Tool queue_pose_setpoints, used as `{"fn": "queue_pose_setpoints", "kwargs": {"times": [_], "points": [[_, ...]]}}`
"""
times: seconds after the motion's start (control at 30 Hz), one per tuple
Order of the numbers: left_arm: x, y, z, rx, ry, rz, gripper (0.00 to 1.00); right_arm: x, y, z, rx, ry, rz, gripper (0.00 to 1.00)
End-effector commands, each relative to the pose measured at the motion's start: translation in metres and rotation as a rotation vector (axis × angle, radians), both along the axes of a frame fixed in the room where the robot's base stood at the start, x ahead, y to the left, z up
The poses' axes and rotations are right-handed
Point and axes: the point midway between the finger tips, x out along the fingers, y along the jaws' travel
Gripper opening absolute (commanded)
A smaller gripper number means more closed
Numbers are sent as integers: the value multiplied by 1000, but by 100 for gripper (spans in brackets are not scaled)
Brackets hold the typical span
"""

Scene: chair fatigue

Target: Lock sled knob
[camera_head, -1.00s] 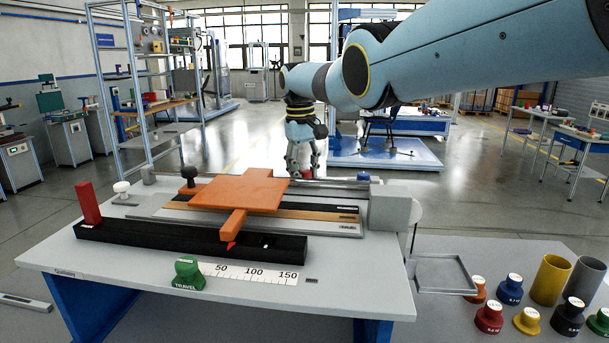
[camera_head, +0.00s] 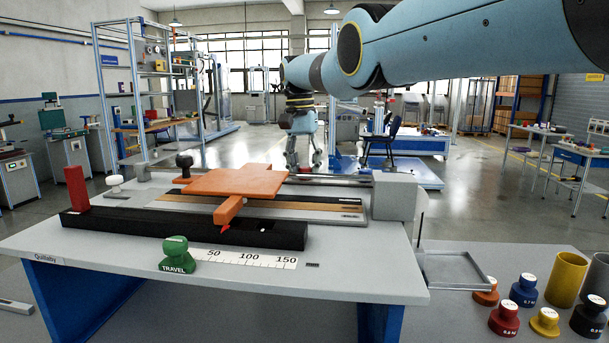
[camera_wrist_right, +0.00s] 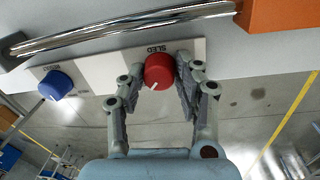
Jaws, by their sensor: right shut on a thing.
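The sled knob is a red round knob (camera_wrist_right: 158,71) with a white pointer line, on a white plate marked SLED (camera_wrist_right: 117,70) in the right wrist view. My right gripper (camera_wrist_right: 161,80) is shut on it, with one finger on each side. In the head view my right gripper (camera_head: 304,172) is behind the far edge of the bench, and the knob is mostly hidden there. The orange sled (camera_head: 236,182) sits on the rails of the bench. My left gripper is not in view.
A blue knob (camera_wrist_right: 56,85) is on the same panel. A chrome rail (camera_wrist_right: 120,29) runs just above the plate. A green TRAVEL knob (camera_head: 176,255) stands at the bench front. Coloured weights and a grey tray (camera_head: 453,271) are at right.

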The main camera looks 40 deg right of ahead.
Motion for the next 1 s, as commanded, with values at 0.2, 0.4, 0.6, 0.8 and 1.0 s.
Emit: {"fn": "queue_pose_setpoints", "kwargs": {"times": [0.2,0.4,0.6,0.8,1.0], "points": [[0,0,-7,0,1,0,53,0,0,-1,2,2,-48,1],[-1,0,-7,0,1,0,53,0,0,-1,2,2,-60,1],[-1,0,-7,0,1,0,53,0,0,0,1,2,-59,1],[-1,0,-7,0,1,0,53,0,0,0,2,1,-58,50],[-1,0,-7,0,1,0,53,0,0,0,1,0,-58,56]]}}
